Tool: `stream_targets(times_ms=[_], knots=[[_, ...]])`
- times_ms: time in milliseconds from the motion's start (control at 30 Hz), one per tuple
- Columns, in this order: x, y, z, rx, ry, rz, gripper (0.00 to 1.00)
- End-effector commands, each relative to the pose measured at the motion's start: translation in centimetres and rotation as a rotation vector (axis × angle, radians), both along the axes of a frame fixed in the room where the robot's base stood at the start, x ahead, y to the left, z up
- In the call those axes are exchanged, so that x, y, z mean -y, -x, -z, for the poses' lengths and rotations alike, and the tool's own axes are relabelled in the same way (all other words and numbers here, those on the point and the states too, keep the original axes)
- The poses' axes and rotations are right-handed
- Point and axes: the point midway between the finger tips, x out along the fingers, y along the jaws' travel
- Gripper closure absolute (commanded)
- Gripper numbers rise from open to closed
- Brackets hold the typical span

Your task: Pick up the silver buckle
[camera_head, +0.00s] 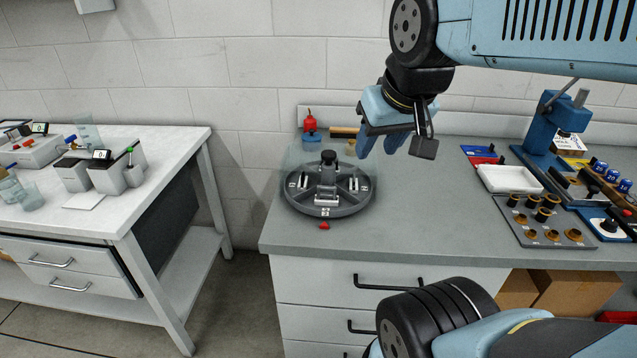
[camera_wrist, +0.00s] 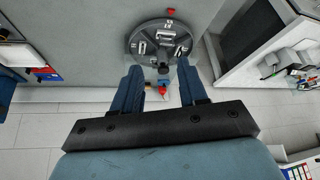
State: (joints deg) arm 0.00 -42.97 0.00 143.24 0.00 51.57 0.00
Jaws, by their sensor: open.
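A round dark turntable (camera_head: 336,208) stands on the grey bench, and it also shows in the wrist view (camera_wrist: 133,36). Small silver pieces lie in its sections, one at the left (camera_head: 302,181), one at the right (camera_head: 354,184) and one at the front (camera_head: 326,200). They are too small to tell which is the silver buckle. My gripper (camera_head: 381,146) is open and empty, above the bench to the right of the turntable in the head view. In the wrist view its fingers (camera_wrist: 160,68) point toward the turntable, clear of it.
A dark post (camera_head: 328,172) rises from the turntable's middle. A clear panel, a red-topped bottle (camera_head: 309,122) and a small red piece (camera_head: 324,225) are near it. At right are a white tray (camera_head: 509,179), a rack of brass parts (camera_head: 545,225) and a blue press (camera_head: 545,130).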

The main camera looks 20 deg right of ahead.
Motion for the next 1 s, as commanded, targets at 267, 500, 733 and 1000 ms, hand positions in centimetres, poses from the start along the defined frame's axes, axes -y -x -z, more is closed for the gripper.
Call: stream_targets(times_ms=[267,500,733,1000], knots=[[0.0,0.0,0.0,0.0,0.0,0.0,0.53],[-0.3,-2.0,0.1,-0.045,-0.016,0.026,0.3],[-0.2,-7.0,0.9,-0.15,-0.05,0.1,0.14],[-0.1,-13.2,3.5,-0.279,-0.079,0.201,0.14]])
